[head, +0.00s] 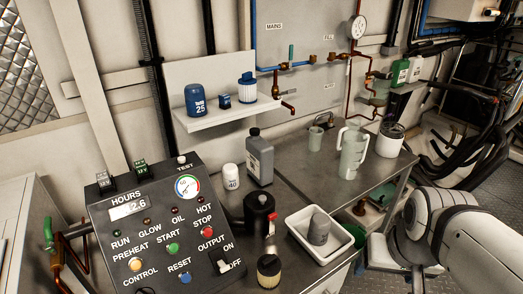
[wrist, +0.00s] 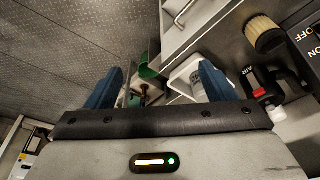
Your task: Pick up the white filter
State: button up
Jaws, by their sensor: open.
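The white filter (head: 231,177), a short upright canister with a dark "40" on its side, stands on the grey bench just behind the control panel. It is left of a grey bottle (head: 260,158) and looks close to it. I cannot make out the filter in the wrist view. My gripper (wrist: 162,70) shows in the wrist view with its two blue fingers wide apart and nothing held between them. My white arm is at the lower right in the head view, well away from the filter; the gripper itself is not clear there.
The control panel (head: 163,225) rises in front of the filter. A black canister (head: 260,214), a pleated filter (head: 269,270) and a white tray (head: 340,251) holding a grey cylinder (head: 319,229) stand nearby. A shelf (head: 215,118) with blue filters hangs above. A jug (head: 352,154) stands farther right.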

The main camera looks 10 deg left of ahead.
aim_at(230, 175)
jog(key=u, duration=1.45)
jog(key=k, duration=0.85)
jog(key=z, duration=0.3)
jog(key=i, duration=1)
